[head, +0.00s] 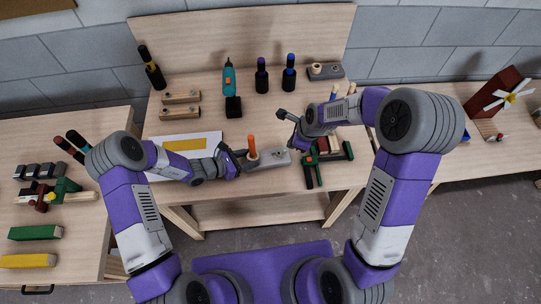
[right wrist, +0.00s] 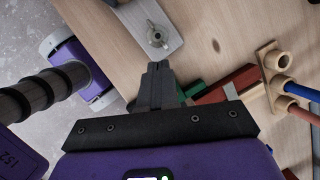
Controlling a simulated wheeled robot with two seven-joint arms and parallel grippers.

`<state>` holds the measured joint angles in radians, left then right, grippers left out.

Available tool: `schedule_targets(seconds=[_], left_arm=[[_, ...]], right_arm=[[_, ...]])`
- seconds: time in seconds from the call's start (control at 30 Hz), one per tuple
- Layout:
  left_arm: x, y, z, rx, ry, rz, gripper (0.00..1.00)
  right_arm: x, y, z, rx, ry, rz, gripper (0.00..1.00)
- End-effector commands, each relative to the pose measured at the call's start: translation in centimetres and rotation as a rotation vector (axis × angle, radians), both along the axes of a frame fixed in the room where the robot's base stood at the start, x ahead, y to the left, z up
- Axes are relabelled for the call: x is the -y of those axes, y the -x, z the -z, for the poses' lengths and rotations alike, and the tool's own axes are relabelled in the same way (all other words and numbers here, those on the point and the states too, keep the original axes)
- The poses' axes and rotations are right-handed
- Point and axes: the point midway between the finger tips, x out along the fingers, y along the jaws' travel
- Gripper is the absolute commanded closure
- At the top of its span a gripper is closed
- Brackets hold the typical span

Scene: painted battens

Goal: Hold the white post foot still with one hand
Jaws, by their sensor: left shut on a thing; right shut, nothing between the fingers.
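The white post foot (head: 272,161) is a pale grey-white plate on the middle of the bench, near its front edge. A short orange post (head: 252,146) stands upright at its left end. My left gripper (head: 241,157) is shut on the foot's left end, with the fingertips partly hidden.
A green-and-black clamp (head: 312,172) and red battens (head: 328,145) lie right of the foot. A white sheet with a yellow strip (head: 186,144) lies left. A teal driver (head: 229,88), dark bottles (head: 262,77) and another grey foot (head: 330,73) stand at the back.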

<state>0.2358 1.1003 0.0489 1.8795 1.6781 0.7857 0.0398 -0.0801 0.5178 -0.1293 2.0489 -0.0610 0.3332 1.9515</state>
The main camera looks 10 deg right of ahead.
Motion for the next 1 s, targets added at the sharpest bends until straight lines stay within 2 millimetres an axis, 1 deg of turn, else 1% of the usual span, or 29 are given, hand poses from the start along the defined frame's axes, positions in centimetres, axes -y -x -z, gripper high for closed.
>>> schedule_targets(seconds=[0.2, 0.5, 0.73, 1.0], left_arm=[[0.0, 0.0, 0.0, 0.000, 0.000, -0.001, 0.91], [0.0, 0.0, 0.0, 0.000, 0.000, -0.001, 0.91], [0.0, 0.0, 0.0, 0.000, 0.000, -0.001, 0.91], [0.0, 0.0, 0.0, 0.000, 0.000, -0.001, 0.91]], right_arm=[[1.0, 1.0, 0.6, 0.150, 0.142, -0.434, 1.00], [1.7, 2.3, 1.0, 0.353, 0.352, -1.054, 1.00], [1.7, 3.5, 1.2, 0.506, 0.520, -1.527, 1.00], [1.4, 5.0, 1.1, 0.689, 0.736, -2.073, 1.00]])
